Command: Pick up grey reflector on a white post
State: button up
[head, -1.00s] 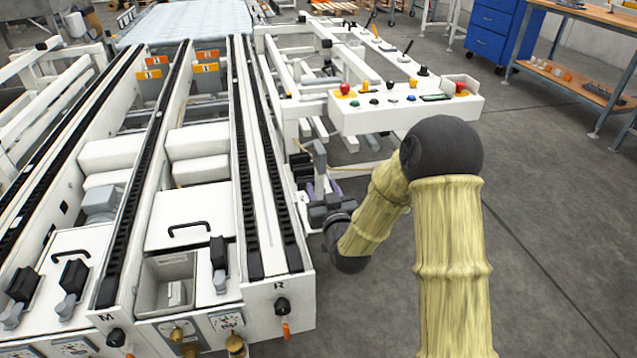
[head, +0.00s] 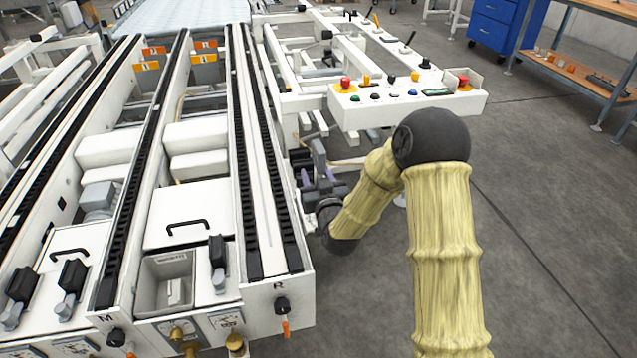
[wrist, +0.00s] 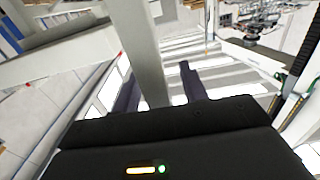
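A pale grey upright post (wrist: 142,50) runs between the fingers, closer to the left one. I cannot tell whether the fingers touch it. I cannot make out a reflector face for certain; a small grey upright piece (head: 318,155) shows just above the gripper in the head view, and I cannot tell whether it is the reflector.
The conveyor's white side beam (head: 285,290) stands close left of the gripper. A white control panel (head: 400,105) with coloured buttons overhangs behind it. A blue drawer cabinet (head: 495,25) and a wooden workbench (head: 570,70) stand back right. The grey floor at right is clear.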

aim_at(316, 142)
jog(key=shift+w, duration=0.1)
grip_shut()
jog(key=shift+a, duration=0.15)
notch_tip(316, 142, up, 10)
jog(key=p, duration=0.3)
dwell(0.4)
